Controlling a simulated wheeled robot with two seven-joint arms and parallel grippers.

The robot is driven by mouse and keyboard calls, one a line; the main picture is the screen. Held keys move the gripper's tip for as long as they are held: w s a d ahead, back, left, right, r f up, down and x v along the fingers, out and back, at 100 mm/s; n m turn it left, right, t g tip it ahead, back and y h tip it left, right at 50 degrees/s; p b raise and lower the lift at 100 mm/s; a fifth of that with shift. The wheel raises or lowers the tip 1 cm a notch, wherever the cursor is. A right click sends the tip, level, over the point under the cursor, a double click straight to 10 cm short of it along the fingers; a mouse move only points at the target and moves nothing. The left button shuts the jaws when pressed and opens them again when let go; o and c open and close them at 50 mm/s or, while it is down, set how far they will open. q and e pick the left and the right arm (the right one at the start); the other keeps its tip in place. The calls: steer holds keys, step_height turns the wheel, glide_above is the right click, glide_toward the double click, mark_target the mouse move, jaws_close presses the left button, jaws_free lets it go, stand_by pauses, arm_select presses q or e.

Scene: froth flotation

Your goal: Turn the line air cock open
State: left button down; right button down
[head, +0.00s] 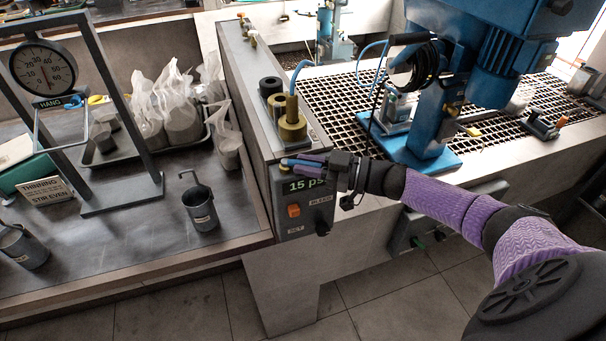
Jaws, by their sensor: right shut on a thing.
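My right gripper (308,162) reaches in from the right, its fingers pointing left across the top of the grey control box (306,218). It is shut on a small part there, at the place of the line air cock. The fingers cover most of that part, so I cannot tell which way its handle is turned. The box's green display (302,185) reads about 15 psi, with its right end partly covered. An orange button (293,210) and a dark knob by the word BLEED (322,228) sit below it. My left gripper is not in view.
Brass and dark cylinders (292,128) with a blue hose stand just behind the box. A blue machine (434,110) stands on the grating at right. A hanging scale (43,68), bagged samples (180,117) and metal cups (200,208) occupy the left bench.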

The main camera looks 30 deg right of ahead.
steer(key=shift+w+d+n+g+y+b, duration=0.1)
steer(key=shift+n+g+y+b, duration=0.3)
steer(key=shift+g+y+b, duration=0.15)
steer(key=c, duration=0.6)
jaws_free()
